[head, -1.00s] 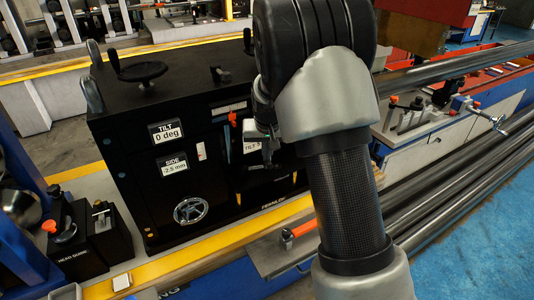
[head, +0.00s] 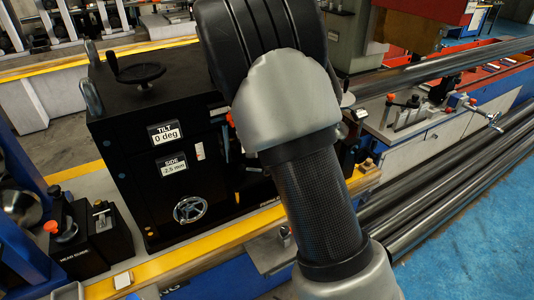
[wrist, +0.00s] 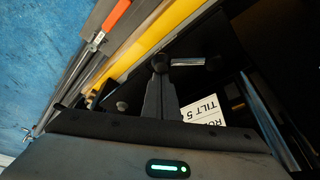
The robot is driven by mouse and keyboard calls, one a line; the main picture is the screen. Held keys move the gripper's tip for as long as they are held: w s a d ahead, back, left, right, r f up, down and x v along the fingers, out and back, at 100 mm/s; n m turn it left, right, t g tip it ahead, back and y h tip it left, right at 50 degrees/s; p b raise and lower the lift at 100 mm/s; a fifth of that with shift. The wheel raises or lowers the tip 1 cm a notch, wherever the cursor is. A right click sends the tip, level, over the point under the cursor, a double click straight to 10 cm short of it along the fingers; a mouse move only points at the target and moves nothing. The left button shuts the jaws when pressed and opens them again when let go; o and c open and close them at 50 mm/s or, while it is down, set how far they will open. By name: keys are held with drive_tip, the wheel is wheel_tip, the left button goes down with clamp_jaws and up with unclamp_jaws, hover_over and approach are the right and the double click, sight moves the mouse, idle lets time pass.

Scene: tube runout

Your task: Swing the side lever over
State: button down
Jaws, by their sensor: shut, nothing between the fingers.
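In the wrist view my gripper (wrist: 160,66) is shut, its fingertips close beside a short chrome lever (wrist: 188,62) with a black knob (wrist: 212,63). I cannot tell whether they touch, or whether this is the side lever. In the head view my arm hides the gripper and that lever. The black machine box (head: 132,185) stands left of my arm. Its displays read TILT 0 deg (head: 166,134) and SIDE -2.5 mm (head: 172,166). An orange-tipped part (head: 229,118) shows at the arm's left edge.
A black handwheel (head: 138,72) tops the box and a chrome handwheel (head: 190,209) is on its front. A yellow rail (head: 190,261) runs along the front. Long steel tubes (head: 450,185) lie at right beside blue floor (head: 480,235).

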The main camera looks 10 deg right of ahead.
drive_tip(key=s+m+p, duration=0.1)
drive_tip(key=m, duration=0.1)
drive_tip(key=s+a+m+g+h+p, duration=0.1)
drive_tip(key=shift+s+r+m, duration=0.1)
drive_tip(key=shift+s+m, duration=0.2)
drive_tip(key=shift+m, duration=0.1)
drive_tip(key=s+a+m+p, duration=0.1)
drive_tip(key=m, duration=0.1)
drive_tip(key=s+a+m+g+p, duration=0.1)
drive_tip(key=s+m, duration=0.1)
drive_tip(key=m, duration=0.1)
drive_tip(key=shift+s+a+g+h+p, duration=0.1)
drive_tip(key=shift+a+g+h+p, duration=0.2)
drive_tip(key=shift+a+h+p, duration=0.1)
drive_tip(key=shift+a, duration=0.15)
